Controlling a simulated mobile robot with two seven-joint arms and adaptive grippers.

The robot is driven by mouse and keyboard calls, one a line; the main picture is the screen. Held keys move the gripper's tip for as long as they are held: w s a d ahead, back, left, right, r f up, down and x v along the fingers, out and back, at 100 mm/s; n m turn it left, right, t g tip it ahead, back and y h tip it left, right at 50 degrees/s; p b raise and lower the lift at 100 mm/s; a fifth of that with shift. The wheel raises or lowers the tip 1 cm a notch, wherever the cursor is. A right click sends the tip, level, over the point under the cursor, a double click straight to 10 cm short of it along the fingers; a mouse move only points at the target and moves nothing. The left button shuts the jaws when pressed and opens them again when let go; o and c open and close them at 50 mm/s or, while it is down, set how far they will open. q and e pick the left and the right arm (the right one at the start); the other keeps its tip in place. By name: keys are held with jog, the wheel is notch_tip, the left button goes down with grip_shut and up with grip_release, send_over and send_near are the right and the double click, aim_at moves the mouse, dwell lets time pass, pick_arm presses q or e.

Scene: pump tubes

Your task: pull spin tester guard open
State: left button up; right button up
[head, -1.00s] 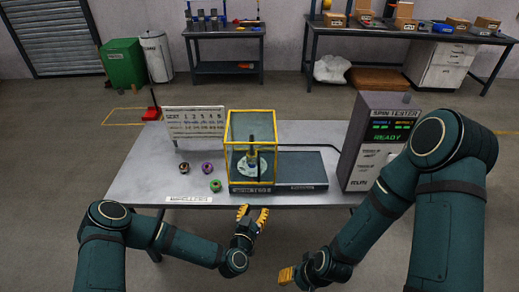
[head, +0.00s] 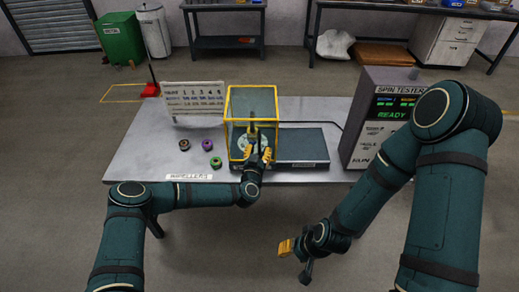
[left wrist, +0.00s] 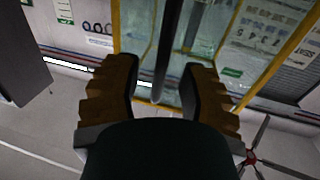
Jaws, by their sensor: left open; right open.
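The spin tester guard (head: 240,104) is a clear box with a yellow frame. It stands over the left part of the dark tester base (head: 300,146) and looks closed. My left gripper (head: 259,153) is open at the guard's front. In the left wrist view the open left gripper (left wrist: 158,85) has a dark upright bar (left wrist: 167,45), probably the guard's handle, between its fingers, with a visible gap on each side. The guard's pane (left wrist: 140,30) is behind the bar. My right gripper (head: 286,247) is open and empty, in front of the table.
A grey control box (head: 383,125) reading READY stands at the table's right. Several coloured rings, one of them green (head: 216,162), lie left of the guard. A white chart board (head: 193,100) stands behind them. The table's left part (head: 135,160) is clear.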

pick_arm(q)
jog(key=shift+w+d, duration=0.15)
jog(key=shift+w, duration=0.6)
pick_arm(e)
jog(key=shift+f, duration=0.1)
pick_arm(q)
jog(key=shift+o, duration=0.2)
grip_shut()
